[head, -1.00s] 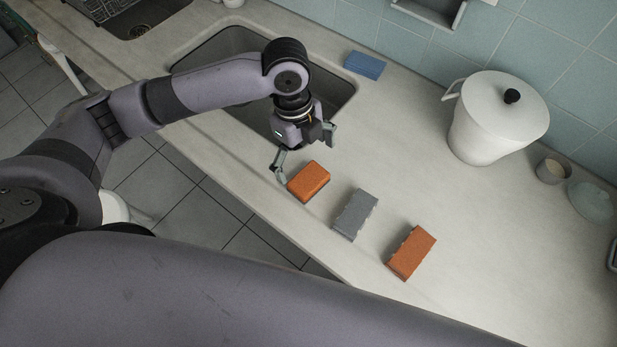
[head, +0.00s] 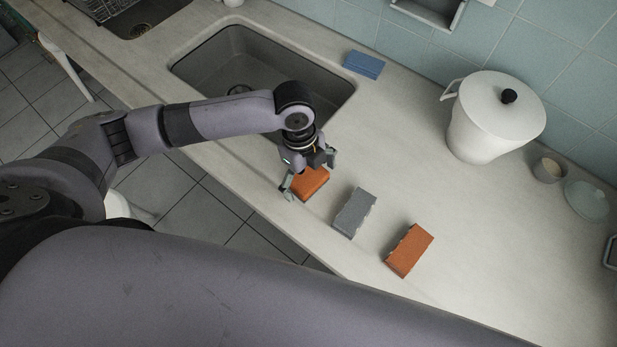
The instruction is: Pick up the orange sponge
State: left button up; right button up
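An orange sponge (head: 311,184) lies on the counter near its front edge, just in front of the sink. My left gripper (head: 309,173) is over it, pointing down, with its fingers spread to either side of the sponge. One finger is at the sponge's left side and the other is behind it to the right. The gripper hides the back part of the sponge, and I cannot tell whether the fingers touch it. A second, redder-orange sponge (head: 410,251) lies farther right along the counter. My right gripper is not in view.
A grey sponge (head: 354,213) lies between the two orange ones. A blue sponge (head: 364,65) lies by the wall behind the sink (head: 225,65). A white lidded pot (head: 490,125), a small cup (head: 550,169) and a pale green dish (head: 587,201) stand to the right.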

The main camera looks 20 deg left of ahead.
aim_at(308, 177)
pick_arm(q)
jog(key=c, duration=0.8)
jog(key=shift+r, duration=0.1)
jog(key=shift+c, duration=0.2)
notch_tip(308, 177, up, 20)
jog(key=shift+b, duration=0.3)
